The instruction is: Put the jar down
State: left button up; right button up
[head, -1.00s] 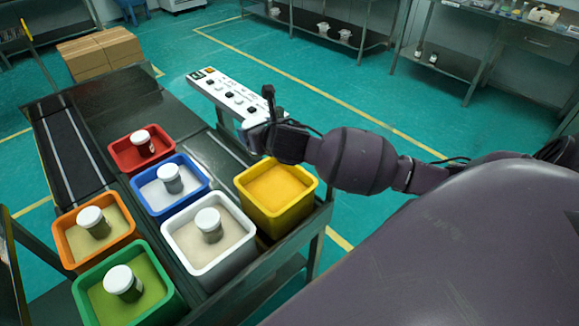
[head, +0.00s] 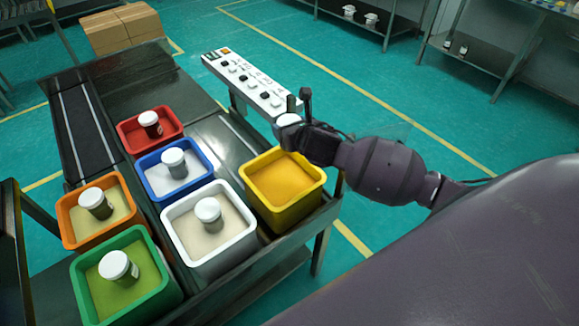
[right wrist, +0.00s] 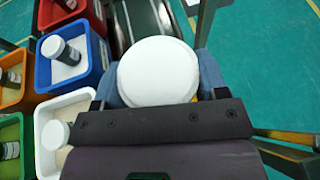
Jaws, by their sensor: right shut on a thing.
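My right gripper (right wrist: 159,98) is shut on a jar with a round white lid (right wrist: 158,72). The lid fills the middle of the right wrist view and hides the jar's body. In the head view the held jar's white lid (head: 288,119) shows at the end of my right arm, near the back edge of the yellow bin (head: 250,199). The yellow bin holds yellow powder and no jar shows in it. My left gripper is not in view.
Red (head: 125,140), blue (head: 147,196), white (head: 180,246), orange (head: 69,228) and green (head: 85,296) bins each hold a white-lidded jar. A white control panel (head: 245,84) lies behind the yellow bin. Cardboard boxes (head: 120,28) stand at the back left.

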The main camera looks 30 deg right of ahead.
jog(key=shift+f+b, duration=1.4)
jog(key=shift+f, duration=5.6)
jog(key=shift+f, duration=0.2)
jog(key=o, duration=0.9)
jog(key=shift+o, duration=0.2)
